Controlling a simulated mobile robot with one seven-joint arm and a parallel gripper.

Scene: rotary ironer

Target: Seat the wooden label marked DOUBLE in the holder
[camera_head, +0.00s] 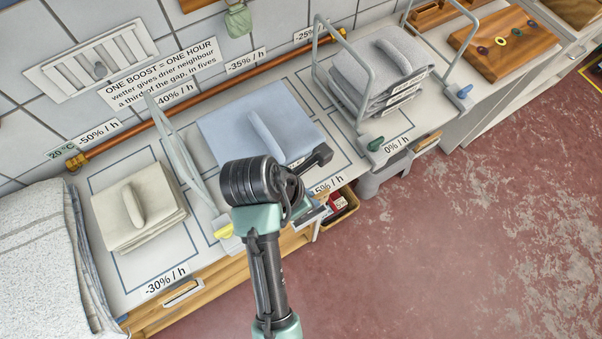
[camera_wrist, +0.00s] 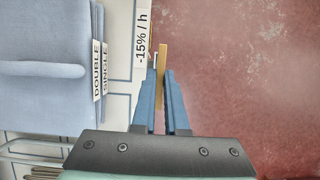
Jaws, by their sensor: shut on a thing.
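My gripper (camera_wrist: 161,98) shows in the wrist view with its two blue fingers shut on a thin wooden label (camera_wrist: 162,62). The label is seen edge-on, so its marking cannot be read. It points away from the gripper along the bench's front edge. A thin pale bracket (camera_wrist: 154,60), perhaps the holder, lies just left of the label beside the -15% / h marking; I cannot tell whether they touch. Similar front-edge holders show below the -30% / h space (camera_head: 183,292) and the 0% / h space (camera_head: 428,144).
A blue folded stack (camera_head: 262,130) with tags reading DOUBLE and SINGLE lies beside my gripper. A cream stack (camera_head: 138,207) is to the left. A grey stack (camera_head: 383,75) stands in a wire frame (camera_head: 322,62). Open red floor (camera_head: 480,230) lies to the right.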

